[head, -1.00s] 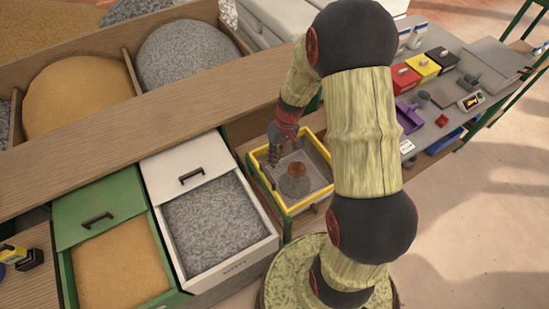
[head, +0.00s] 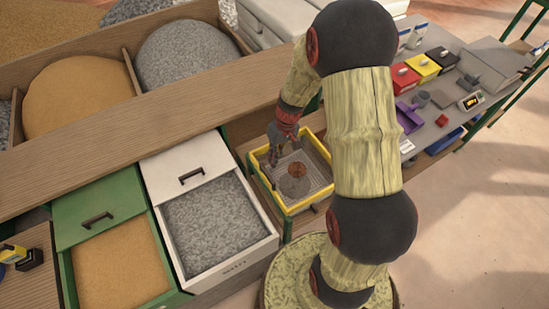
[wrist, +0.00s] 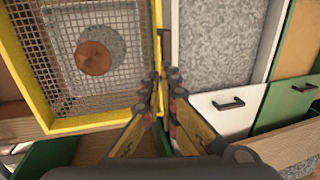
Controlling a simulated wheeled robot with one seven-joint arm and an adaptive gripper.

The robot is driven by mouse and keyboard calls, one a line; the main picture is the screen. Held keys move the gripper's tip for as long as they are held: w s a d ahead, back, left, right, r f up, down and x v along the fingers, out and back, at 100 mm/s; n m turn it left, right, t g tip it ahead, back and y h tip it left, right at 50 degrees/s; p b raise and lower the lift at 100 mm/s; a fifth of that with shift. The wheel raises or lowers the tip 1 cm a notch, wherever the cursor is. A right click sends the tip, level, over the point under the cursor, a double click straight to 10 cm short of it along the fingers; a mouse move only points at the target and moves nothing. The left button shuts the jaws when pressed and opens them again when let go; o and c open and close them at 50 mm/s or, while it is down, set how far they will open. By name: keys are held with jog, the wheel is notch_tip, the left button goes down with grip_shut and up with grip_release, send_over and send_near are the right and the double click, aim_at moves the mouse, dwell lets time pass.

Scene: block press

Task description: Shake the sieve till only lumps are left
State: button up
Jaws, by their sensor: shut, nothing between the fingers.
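The sieve (head: 318,143) has a yellow frame around a wire mesh. It sits over a recess between the white bin and my arm, and also shows in the wrist view (wrist: 105,122). A reddish-brown round piece (wrist: 95,58) shows within the frame, beside a round grey patch (wrist: 117,45). I cannot tell whether the grey patch lies on or under the mesh. My gripper (head: 273,160) is at the sieve's left side in the head view. In the wrist view its fingertips (wrist: 162,80) are at the yellow side rim, shut with nothing held. Whether they touch the rim is unclear.
A white bin of grey granules (head: 216,222) stands close left of the sieve, with a green bin of sand (head: 118,262) beyond. A wooden ledge (head: 120,125) runs behind them. A grey bench (head: 450,120) with tools and coloured boxes stands at the right.

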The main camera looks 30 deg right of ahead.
jog(key=o, duration=0.6)
jog(key=shift+o, duration=0.3)
jog(key=v, duration=1.2)
jog(key=shift+c, duration=0.3)
